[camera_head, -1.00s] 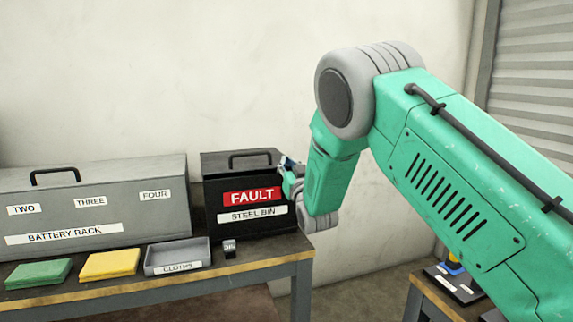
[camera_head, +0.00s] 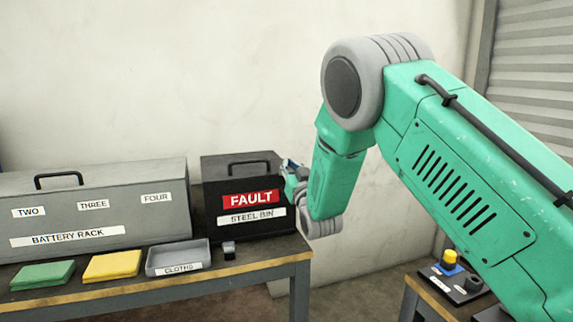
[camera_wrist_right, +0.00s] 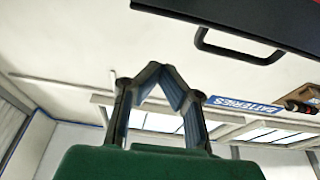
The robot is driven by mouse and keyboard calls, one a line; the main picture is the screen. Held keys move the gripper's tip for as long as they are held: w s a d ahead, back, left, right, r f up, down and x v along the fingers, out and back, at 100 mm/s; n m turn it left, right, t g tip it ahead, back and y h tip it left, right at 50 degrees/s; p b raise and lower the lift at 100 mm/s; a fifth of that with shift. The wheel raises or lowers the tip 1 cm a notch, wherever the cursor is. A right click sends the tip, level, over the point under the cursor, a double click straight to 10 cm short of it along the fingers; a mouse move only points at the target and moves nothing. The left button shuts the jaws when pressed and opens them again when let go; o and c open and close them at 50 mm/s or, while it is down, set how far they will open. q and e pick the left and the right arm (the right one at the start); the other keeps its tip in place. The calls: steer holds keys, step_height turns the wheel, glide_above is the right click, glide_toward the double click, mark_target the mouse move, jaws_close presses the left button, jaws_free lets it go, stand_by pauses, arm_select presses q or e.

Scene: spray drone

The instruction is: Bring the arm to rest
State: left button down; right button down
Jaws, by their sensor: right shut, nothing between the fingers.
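My right arm (camera_head: 455,150) is green and grey and comes in from the right in the head view, bent at a large grey joint. My right gripper (camera_head: 289,166) is beside the right edge of the black steel bin (camera_head: 222,208), partly hidden by my own wrist. In the right wrist view the fingertips of the gripper (camera_wrist_right: 163,70) meet, with nothing between them. The bin's dark edge and handle (camera_wrist_right: 240,48) show above the fingers at the upper right, apart from them. My left gripper is not in view.
A grey battery rack (camera_head: 95,225) stands on the bench at left. In front lie a green cloth (camera_head: 42,275), a yellow cloth (camera_head: 112,266), a grey cloths tray (camera_head: 178,257) and a small dark block (camera_head: 229,250). A second table (camera_head: 425,291) holds a yellow-topped button (camera_head: 449,260).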

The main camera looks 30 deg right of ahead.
steer(key=s+a+f+n+g+y, duration=0.1)
steer(key=s+a+f+g, duration=0.2)
steer(key=s+f, duration=0.5)
steer(key=s+a+f+g+y, duration=0.1)
steer(key=s+a+f+g, duration=0.2)
steer(key=f, duration=0.8)
steer(key=s+a+f+n+g+y, duration=0.1)
steer(key=s+a+f+g+y, duration=0.15)
steer(key=s+f, duration=0.6)
steer(key=s+a+f+g, duration=0.2)
steer(key=s+f, duration=0.3)
steer(key=s, duration=0.4)
steer(key=s+a+f+n+g, duration=0.1)
steer(key=s+f+g, duration=0.3)
steer(key=s, duration=0.6)
steer(key=s+a+f+g+y, duration=0.1)
steer(key=s+a+f+g, duration=0.2)
steer(key=s, duration=0.6)
step_height(320, 180, down, 3)
steer(key=shift+s+a+r+n+g, duration=0.2)
steer(key=shift+a+n+g, duration=0.1)
steer(key=shift+g, duration=0.95)
